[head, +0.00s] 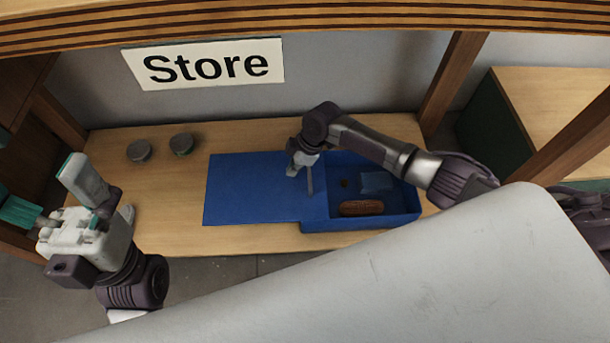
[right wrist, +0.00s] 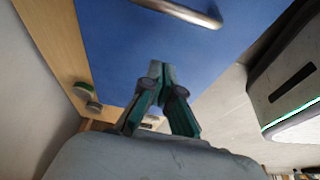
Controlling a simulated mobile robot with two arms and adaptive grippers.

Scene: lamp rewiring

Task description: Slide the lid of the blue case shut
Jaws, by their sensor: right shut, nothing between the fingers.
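The blue case (head: 410,200) stands on the wooden table, its right part uncovered. Inside it lie a brown oblong thing (head: 361,208), a pale blue piece (head: 377,182) and a small dark thing. The flat blue lid (head: 245,190) extends out to the left of the case. Its grey bar handle (head: 310,181) is near the lid's right end and also shows in the right wrist view (right wrist: 190,14). My right gripper (head: 294,170) is over the lid, just left of the handle. Its fingers (right wrist: 157,70) are shut and empty. My left gripper (head: 75,205) is at the far left, away from the case.
Two small round grey-green things (head: 139,151) (head: 182,144) stand at the table's back left. A "Store" sign (head: 205,64) hangs on the back wall below a wooden beam. Wooden posts stand at both sides. The table between the round things and the lid is clear.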

